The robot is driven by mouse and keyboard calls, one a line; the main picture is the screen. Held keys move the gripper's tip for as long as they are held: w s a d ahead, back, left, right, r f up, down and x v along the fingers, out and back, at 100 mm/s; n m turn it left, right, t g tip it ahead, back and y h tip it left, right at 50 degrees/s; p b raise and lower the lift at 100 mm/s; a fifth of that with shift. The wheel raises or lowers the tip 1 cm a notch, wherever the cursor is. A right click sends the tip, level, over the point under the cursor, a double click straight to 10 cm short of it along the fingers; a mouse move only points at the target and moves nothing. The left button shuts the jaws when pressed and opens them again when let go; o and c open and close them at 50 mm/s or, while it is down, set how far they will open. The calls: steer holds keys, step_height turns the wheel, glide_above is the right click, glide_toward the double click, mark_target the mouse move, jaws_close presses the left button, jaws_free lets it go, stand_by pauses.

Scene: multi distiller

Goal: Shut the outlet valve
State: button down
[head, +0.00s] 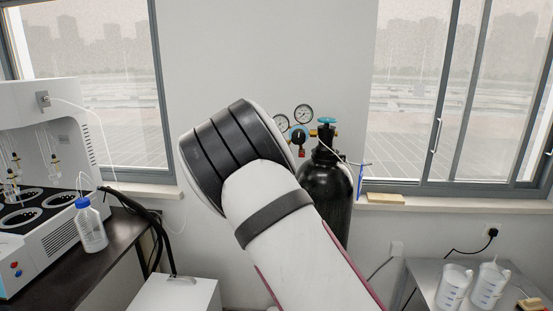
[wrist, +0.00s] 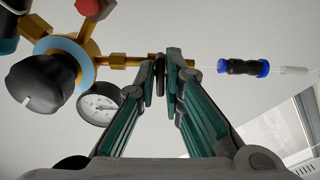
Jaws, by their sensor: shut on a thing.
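In the wrist view my gripper (wrist: 161,88) is closed on a small dark part, which looks like the handle of the outlet valve (wrist: 160,66) on the brass outlet line. The fingertips partly cover it, so its turn angle is hard to tell. The brass regulator body (wrist: 92,48) is left of my fingers, with a big black knob (wrist: 41,88), a red part (wrist: 88,7) and a round gauge (wrist: 100,105). In the head view the regulator's gauges (head: 303,114) show beside the black gas cylinder (head: 327,185); my arm hides the gripper there.
A blue-and-black connector (wrist: 243,67) with clear tubing is right of my fingers. The cylinder has a blue handwheel (head: 327,121) on top. A white distiller (head: 40,170) and a bottle (head: 91,228) stand on the left bench. Beakers (head: 454,287) stand on the right table.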

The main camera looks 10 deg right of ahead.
steer(key=shift+f+m, duration=0.2)
steer(key=shift+m, duration=0.1)
steer(key=c, duration=1.7)
jaws_free()
steer(key=shift+r, duration=0.1)
steer(key=v, duration=1.2)
